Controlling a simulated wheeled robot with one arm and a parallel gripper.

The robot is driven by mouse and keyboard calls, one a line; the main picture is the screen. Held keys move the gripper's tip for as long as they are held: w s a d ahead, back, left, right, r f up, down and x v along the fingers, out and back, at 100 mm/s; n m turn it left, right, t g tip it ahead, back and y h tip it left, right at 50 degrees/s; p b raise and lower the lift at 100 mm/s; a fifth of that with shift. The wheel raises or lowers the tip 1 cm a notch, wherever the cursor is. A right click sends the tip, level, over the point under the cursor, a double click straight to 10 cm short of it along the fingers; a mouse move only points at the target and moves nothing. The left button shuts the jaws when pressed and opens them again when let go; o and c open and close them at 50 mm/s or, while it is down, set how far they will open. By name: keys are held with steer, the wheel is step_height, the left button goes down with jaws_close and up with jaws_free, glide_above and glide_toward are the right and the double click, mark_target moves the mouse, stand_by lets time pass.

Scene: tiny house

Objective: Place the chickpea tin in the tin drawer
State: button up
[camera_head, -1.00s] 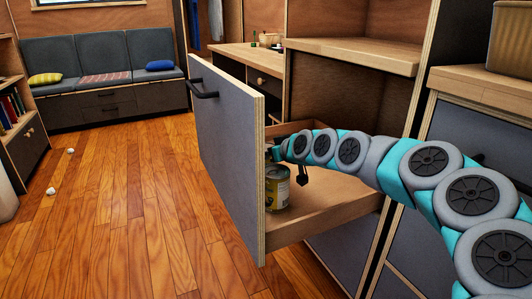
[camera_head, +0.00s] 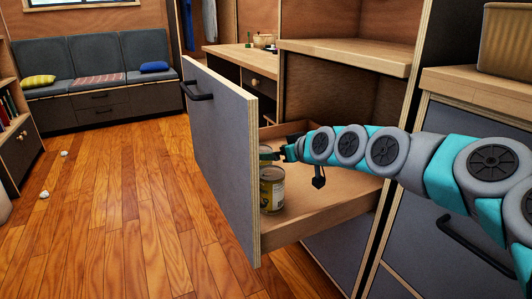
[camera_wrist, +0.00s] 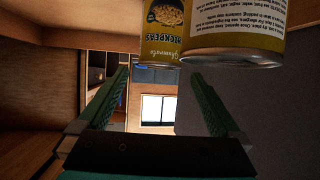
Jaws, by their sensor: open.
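The chickpea tin (camera_wrist: 166,22), with a yellow label and a picture of chickpeas, shows upside down at the top of the wrist view. A second tin (camera_wrist: 238,28) is nearer on the right and overlaps it. In the head view, one tin (camera_head: 272,190) stands upright in the open drawer (camera_head: 325,212), near its front panel.
The tall grey drawer front (camera_head: 222,150) with a black handle (camera_head: 198,92) stands out into the room. A wooden shelf (camera_head: 345,57) is above the drawer. The wooden floor (camera_head: 110,200) to the left is mostly clear, with small white bits on it.

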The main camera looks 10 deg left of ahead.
steer(key=shift+v, duration=2.05)
steer(key=shift+f, duration=0.1)
steer(key=shift+c, duration=0.4)
